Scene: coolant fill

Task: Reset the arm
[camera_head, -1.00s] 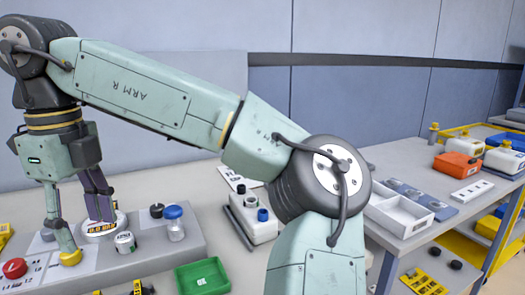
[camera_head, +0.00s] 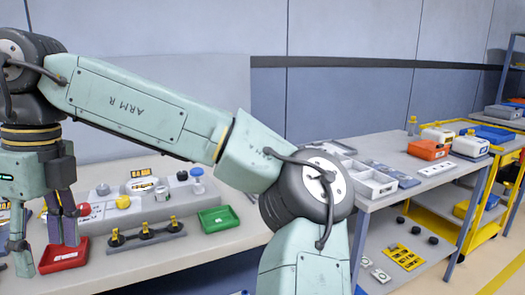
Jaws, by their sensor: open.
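My arm spans the left and middle of the head view, with its elbow in the lower middle. My gripper (camera_head: 44,257) hangs fingers-down at the far left. Its fingers stand apart, with nothing seen held between them. It is in front of or over a red tray (camera_head: 72,262) on the grey bench; the height between them is hard to tell. The fingers hide part of the tray.
A grey unit (camera_head: 108,218) behind carries a red button, a yellow knob (camera_head: 123,202) and a blue-capped jar (camera_head: 197,181). A rack with yellow-topped pieces (camera_head: 146,238) and a green tray (camera_head: 219,219) lie nearby. A side table (camera_head: 408,163) and yellow cart (camera_head: 440,213) stand right.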

